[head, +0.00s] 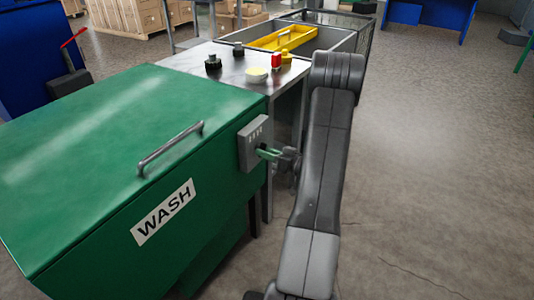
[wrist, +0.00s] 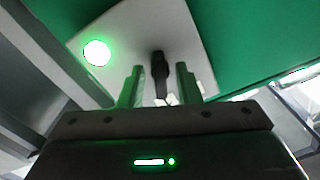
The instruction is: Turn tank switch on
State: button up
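The green wash tank (head: 90,130) stands at the left in the head view, its lid closed. A grey switch box (head: 252,143) sits on its right side; the box face (wrist: 120,38) fills the upper middle of the wrist view. On it are a glowing green lamp (wrist: 97,52) and a black switch handle (wrist: 159,68). My gripper (head: 267,153) is at the box. In the wrist view my gripper (wrist: 159,85) is open, one finger on each side of the handle, with a gap on both sides. The handle is hidden in the head view.
A sink with a yellow tray (head: 284,38) lies beyond. The floor at right (head: 430,170) is clear.

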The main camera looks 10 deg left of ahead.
grip_shut()
jog(key=shift+m+p, duration=0.65)
jog(key=shift+m, duration=0.05)
jog(key=shift+o, duration=0.8)
grip_release()
jog(key=shift+d, duration=0.1)
jog(key=p+v, duration=0.1)
jog(key=v, duration=1.2)
jog(key=shift+s+d, duration=0.15)
jog(key=shift+d, duration=0.15)
